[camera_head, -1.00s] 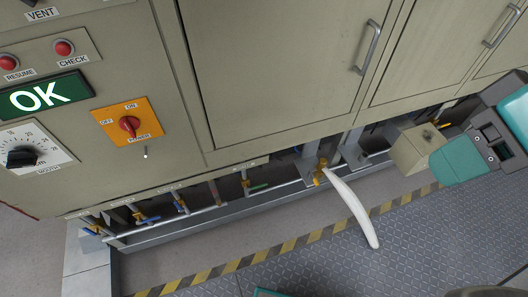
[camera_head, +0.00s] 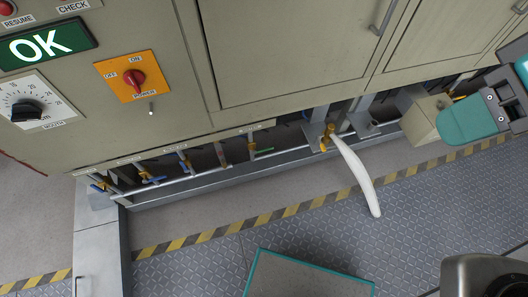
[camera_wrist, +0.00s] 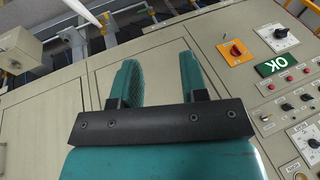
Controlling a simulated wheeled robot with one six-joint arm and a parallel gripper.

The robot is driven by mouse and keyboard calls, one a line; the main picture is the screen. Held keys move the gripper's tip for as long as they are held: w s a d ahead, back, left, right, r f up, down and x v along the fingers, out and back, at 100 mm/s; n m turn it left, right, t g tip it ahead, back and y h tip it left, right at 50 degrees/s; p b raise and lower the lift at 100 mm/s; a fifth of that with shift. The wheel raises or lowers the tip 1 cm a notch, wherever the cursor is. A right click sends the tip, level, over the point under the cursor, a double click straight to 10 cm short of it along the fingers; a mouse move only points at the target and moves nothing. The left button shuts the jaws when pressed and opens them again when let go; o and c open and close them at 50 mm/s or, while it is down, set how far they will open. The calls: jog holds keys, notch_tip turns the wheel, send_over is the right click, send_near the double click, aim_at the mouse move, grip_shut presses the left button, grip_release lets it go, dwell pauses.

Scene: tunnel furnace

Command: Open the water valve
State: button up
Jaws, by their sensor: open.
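Several small valves sit on stubs along a low pipe under the cabinet in the head view. Blue-handled ones (camera_head: 150,179) are at the left, a reddish one (camera_head: 222,156) is near the middle, and a green-handled one (camera_head: 258,150) is to its right. The labels above the valves are too small to read, so I cannot tell which is for water. My gripper (camera_wrist: 157,62) is open and empty, with teal fingers in front of the cabinet. In the head view it is at the right edge, away from the valves.
The control panel has an OK display (camera_head: 35,43), an orange power switch (camera_head: 134,79) and a dial (camera_head: 27,109). A beige box (camera_head: 422,118) stands near my gripper. The patterned floor (camera_head: 210,262) has clear room.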

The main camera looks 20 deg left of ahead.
jog(key=w+a+f+y+b, duration=0.2)
jog(key=a+f+b, duration=0.3)
jog(key=f+b, duration=0.65)
jog(key=w+a+f+y+b, duration=0.2)
jog(key=a+f+y+b, duration=0.15)
jog(key=f+b, duration=0.85)
jog(key=m+t+y+b, duration=0.5)
jog(key=m+t+b, duration=0.7)
jog(key=b, duration=2.9)
send_near(267, 150)
jog(key=w+a, duration=0.2)
jog(key=w+a+m+g, duration=0.1)
jog(key=w+a, duration=0.1)
jog(key=a, duration=0.1)
jog(key=w+a+g, duration=0.1)
jog(key=w+a, duration=0.1)
jog(key=a, duration=0.1)
jog(key=shift+w+r+m, duration=0.3)
jog(key=shift+r+m, duration=0.1)
jog(key=shift+c, duration=0.2)
grip_shut()
